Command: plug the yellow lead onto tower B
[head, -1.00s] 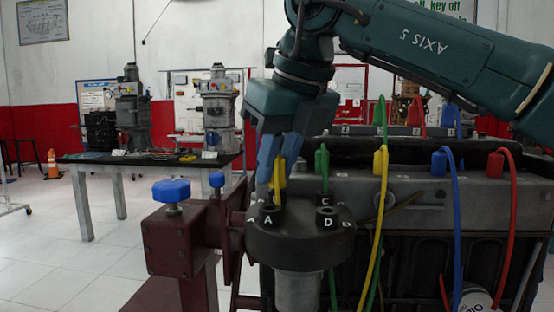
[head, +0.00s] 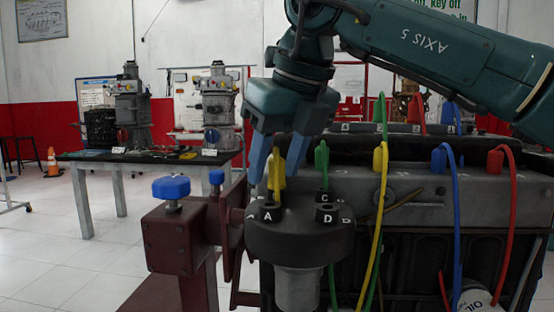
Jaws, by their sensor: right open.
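The black distributor cap (head: 300,240) has towers marked A (head: 268,212), C (head: 325,198) and D (head: 328,215). The yellow lead's boot (head: 278,172) stands upright over the cap's back left, behind tower A. Its lower end is partly hidden, and tower B's letter is not readable, so I cannot tell how deep it sits. My right gripper (head: 276,174) is open, with its blue fingers on either side of the yellow boot. Another yellow boot (head: 380,158) with a hanging yellow cable is on the engine. My left gripper is not in view.
A green boot (head: 322,158) stands near tower C. Blue (head: 439,160) and red (head: 495,160) leads sit on the engine to the right. A maroon stand with blue knobs (head: 171,187) is just left of the cap. A bench (head: 95,157) stands farther back.

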